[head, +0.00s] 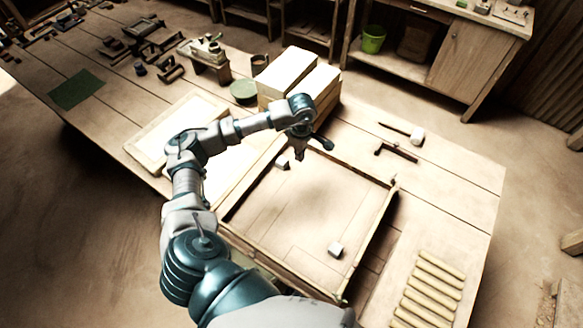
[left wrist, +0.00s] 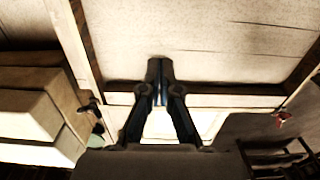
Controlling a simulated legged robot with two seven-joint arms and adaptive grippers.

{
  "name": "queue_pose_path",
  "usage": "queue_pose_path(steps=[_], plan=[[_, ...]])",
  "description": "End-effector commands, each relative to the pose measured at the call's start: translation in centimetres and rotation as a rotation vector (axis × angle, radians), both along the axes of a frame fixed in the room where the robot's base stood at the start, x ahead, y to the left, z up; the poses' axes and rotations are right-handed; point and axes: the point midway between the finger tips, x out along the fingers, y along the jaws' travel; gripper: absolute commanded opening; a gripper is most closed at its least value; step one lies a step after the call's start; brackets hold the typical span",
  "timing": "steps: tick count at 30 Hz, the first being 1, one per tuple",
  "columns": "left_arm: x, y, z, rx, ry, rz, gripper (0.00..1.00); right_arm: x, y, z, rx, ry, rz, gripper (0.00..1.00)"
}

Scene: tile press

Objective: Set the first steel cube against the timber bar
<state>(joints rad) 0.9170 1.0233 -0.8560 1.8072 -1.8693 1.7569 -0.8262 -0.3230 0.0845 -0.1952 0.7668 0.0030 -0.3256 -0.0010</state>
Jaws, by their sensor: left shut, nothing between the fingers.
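A small pale steel cube (head: 336,249) sits on the floor of the wooden frame, near its front right corner. A second small pale cube (head: 283,163) sits inside the far left corner, close to my left gripper. The frame has timber bars along its sides, such as the right bar (head: 371,240); which one the task means I cannot tell. My left gripper (head: 299,155) points down over the far left part of the frame, beside the second cube. In the left wrist view its fingers (left wrist: 160,68) are together with nothing between them, and no cube shows there. My right gripper is out of view.
Large pale blocks (head: 290,72) stand behind the frame. A mallet (head: 417,135) and a dark tool (head: 395,152) lie to its right. Several wooden sticks (head: 432,288) lie at the front right. The middle of the frame floor (head: 318,205) is clear.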

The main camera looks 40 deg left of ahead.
Motion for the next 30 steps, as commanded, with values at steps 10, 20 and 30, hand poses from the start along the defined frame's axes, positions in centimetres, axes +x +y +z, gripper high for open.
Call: queue_pose_path(steps=[10, 20, 30], plan=[[-0.1, 0.1, -4.5, 0.0, 0.005, 0.001, 0.0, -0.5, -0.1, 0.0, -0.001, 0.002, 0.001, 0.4], [-0.2, 1.3, -10.0, 0.003, 0.0, 0.005, 0.0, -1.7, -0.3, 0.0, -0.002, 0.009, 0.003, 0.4], [-0.5, 4.0, -10.1, 0.0, 0.0, 0.001, 0.0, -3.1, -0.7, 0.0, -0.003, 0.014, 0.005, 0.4]])
